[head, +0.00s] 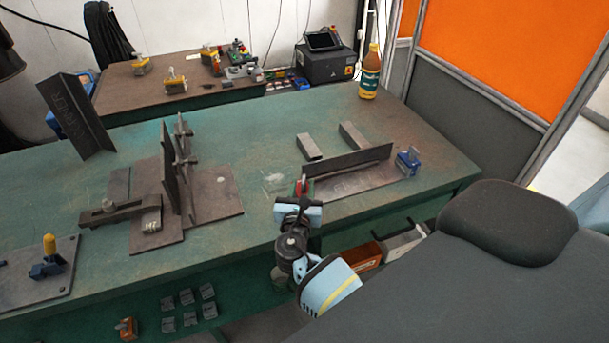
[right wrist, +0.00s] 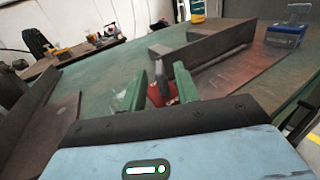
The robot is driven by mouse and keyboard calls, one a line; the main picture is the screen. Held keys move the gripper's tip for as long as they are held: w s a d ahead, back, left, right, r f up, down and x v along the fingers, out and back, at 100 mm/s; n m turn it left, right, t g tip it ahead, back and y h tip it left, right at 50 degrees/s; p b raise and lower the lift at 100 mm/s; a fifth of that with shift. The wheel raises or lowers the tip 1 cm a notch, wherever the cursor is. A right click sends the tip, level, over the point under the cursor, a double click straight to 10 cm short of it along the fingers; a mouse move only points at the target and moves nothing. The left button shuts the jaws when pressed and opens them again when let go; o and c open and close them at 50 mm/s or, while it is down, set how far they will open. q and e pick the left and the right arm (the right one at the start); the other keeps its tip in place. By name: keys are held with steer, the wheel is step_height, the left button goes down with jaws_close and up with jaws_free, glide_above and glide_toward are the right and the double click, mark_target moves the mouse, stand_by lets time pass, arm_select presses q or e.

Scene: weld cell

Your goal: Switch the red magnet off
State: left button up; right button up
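The red magnet (head: 305,185) sits on the green table at the near left end of an upright steel plate, partly hidden by my right gripper. In the right wrist view the red magnet (right wrist: 162,93) shows between the two green fingers, with a grey part above it. I cannot tell its switch position. My right gripper (head: 298,191) is over the table's near side, right at the magnet. In the wrist view the right gripper (right wrist: 161,70) has its fingers apart, and I see no clear contact with the magnet. My left gripper is not in view.
A blue magnet (head: 408,161) stands at the right end of the upright plate (head: 347,160). Steel bars (head: 309,148) lie behind it. A clamped steel fixture (head: 176,180) stands to the left. A bottle (head: 370,73) is at the far edge. Table between fixture and magnet is clear.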

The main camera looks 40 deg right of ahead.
mark_target(304, 175)
steer(key=shift+x, duration=2.35)
jaws_close()
